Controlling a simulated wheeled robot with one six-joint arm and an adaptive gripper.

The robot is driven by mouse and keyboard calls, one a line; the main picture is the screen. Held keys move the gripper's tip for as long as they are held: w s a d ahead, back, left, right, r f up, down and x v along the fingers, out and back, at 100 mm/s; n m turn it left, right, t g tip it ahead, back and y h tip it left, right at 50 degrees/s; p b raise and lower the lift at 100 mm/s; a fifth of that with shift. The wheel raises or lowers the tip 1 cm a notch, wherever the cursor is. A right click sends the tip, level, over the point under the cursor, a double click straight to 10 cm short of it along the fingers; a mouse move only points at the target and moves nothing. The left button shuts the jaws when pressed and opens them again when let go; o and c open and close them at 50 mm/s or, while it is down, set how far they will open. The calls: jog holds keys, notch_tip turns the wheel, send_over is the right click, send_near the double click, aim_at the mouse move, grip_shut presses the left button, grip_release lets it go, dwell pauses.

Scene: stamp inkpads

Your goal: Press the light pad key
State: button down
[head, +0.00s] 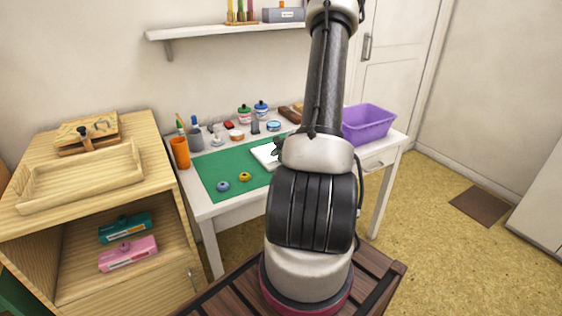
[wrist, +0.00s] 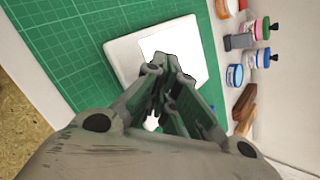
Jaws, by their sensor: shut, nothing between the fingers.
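The light pad (wrist: 122,54) is a flat white slab with a brighter white panel (wrist: 192,50) on top, lying on the green cutting mat (wrist: 60,45). In the head view the light pad (head: 263,155) is partly hidden by my arm. My gripper (wrist: 172,66) is shut and empty, its fingertips over the pad in the wrist view. I cannot tell whether they touch it. In the head view only a dark bit of my gripper (head: 277,147) shows beside my arm. I cannot make out the key; my gripper covers part of the pad.
Ink bottles (head: 262,109), a blue-lidded tin (head: 273,126) and wooden stamps (head: 290,114) line the table's back. A purple basket (head: 369,123) stands right, an orange cup (head: 180,153) left. Two small round things, blue (head: 223,186) and yellow (head: 245,177), sit on the mat's front.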

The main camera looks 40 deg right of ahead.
jog(key=shift+r, duration=0.45)
notch_tip(320, 180, up, 6)
dwell(0.5)
dwell(0.4)
